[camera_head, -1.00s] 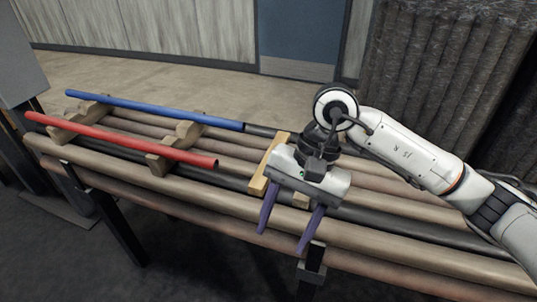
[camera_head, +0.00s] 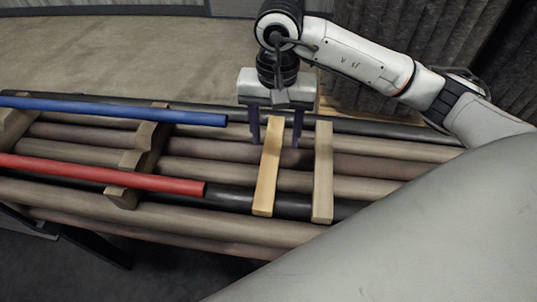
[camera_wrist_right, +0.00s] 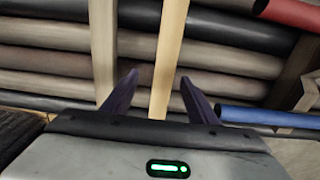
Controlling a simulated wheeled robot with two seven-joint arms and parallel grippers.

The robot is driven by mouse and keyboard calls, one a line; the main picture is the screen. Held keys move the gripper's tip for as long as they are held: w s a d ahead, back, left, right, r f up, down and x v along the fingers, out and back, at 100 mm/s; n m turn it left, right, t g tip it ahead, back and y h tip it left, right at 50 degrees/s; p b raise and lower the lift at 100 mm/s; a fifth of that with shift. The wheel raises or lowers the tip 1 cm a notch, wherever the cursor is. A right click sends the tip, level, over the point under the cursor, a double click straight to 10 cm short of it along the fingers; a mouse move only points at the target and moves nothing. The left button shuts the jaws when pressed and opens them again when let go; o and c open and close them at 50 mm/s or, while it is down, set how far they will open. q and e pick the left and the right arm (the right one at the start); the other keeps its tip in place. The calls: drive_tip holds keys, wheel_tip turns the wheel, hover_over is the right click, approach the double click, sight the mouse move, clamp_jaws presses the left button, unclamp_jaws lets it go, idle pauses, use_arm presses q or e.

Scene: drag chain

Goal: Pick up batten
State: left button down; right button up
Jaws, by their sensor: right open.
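Two wooden battens lie side by side across the pipes in the head view: a yellowish batten (camera_head: 267,172) and a paler batten (camera_head: 323,175) to its right. My right gripper (camera_head: 276,140) is open at the far end of the yellowish batten, fingers pointing down on either side of it. In the right wrist view, the yellowish batten (camera_wrist_right: 170,45) runs up between the two open fingers (camera_wrist_right: 158,78), with a gap on each side. The paler batten (camera_wrist_right: 103,45) lies outside the left finger there. My left gripper is not in view.
A blue pipe (camera_head: 150,113) and a red pipe (camera_head: 110,177) rest on notched wooden supports (camera_head: 137,160) at the left. Several brown and black pipes form the bed beneath. Dark ribbed panels (camera_head: 440,45) stand behind my right arm. Open floor (camera_head: 120,55) lies beyond the rack.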

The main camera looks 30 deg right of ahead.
sight(271, 155)
drive_tip(key=f, duration=0.2)
drive_tip(key=a+f+p, duration=0.1)
drive_tip(key=f, duration=0.2)
drive_tip(key=shift+w+f, duration=0.15)
drive_tip(key=shift+f, duration=0.25)
drive_tip(key=c, duration=1.1)
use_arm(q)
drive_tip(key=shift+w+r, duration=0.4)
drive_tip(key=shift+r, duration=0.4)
use_arm(e)
drive_tip(key=shift+c, duration=0.7)
drive_tip(key=shift+r, duration=0.1)
